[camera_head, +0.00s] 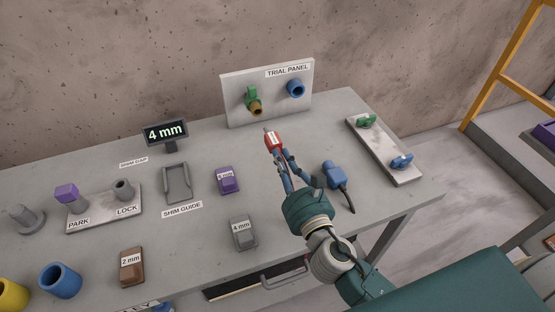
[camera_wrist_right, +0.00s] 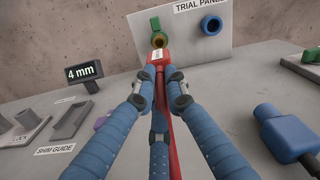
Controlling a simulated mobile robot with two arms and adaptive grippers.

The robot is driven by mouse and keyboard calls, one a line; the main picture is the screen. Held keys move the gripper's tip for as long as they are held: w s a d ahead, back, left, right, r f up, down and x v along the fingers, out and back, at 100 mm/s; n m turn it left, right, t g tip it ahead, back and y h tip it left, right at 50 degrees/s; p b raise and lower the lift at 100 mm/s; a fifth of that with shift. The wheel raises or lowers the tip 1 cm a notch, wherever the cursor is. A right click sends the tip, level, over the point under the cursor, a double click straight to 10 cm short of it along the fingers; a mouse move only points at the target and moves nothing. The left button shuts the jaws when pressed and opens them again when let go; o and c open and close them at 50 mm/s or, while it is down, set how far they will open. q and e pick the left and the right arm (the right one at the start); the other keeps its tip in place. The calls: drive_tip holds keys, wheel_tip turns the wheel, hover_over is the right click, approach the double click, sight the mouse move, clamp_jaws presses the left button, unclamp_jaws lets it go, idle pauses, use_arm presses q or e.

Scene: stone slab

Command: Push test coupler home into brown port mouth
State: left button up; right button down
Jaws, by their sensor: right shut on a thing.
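My right gripper (camera_head: 281,156) is shut on the red test coupler (camera_head: 273,141), which has a white label and a small grey tip. The coupler points at the trial panel (camera_head: 235,112), with a visible gap to it in the head view. The brown port mouth (camera_head: 257,109) sticks out of the panel's left half, with a green part (camera_head: 251,93) at it. In the right wrist view the coupler (camera_wrist_right: 165,55) sits between the fingertips (camera_wrist_right: 160,76), just below the brown port (camera_wrist_right: 159,40) in the picture. My left gripper is not in view.
A blue port (camera_head: 296,88) is right of the brown one. A blue plug (camera_head: 335,174) with a cable lies right of my gripper. A grey plate (camera_head: 385,150) with green and blue parts lies farther right. A purple block (camera_head: 228,180) and shim guide (camera_head: 177,184) are left.

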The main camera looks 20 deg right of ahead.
sight(278, 149)
drive_tip(key=w+p, duration=0.1)
drive_tip(key=w, duration=0.2)
drive_tip(key=shift+w+r, duration=0.1)
drive_tip(key=shift+r, duration=0.05)
drive_tip(key=shift+w+a+p, duration=0.15)
drive_tip(key=shift+w+p, duration=0.25)
drive_tip(key=shift+w, duration=0.8)
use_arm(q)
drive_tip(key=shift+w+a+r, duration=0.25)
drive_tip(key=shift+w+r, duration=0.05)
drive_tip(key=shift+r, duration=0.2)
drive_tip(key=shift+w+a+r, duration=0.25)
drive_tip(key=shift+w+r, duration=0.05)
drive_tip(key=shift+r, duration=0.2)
use_arm(e)
drive_tip(key=shift+w, duration=0.2)
use_arm(q)
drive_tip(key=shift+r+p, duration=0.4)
drive_tip(key=shift+p, duration=0.05)
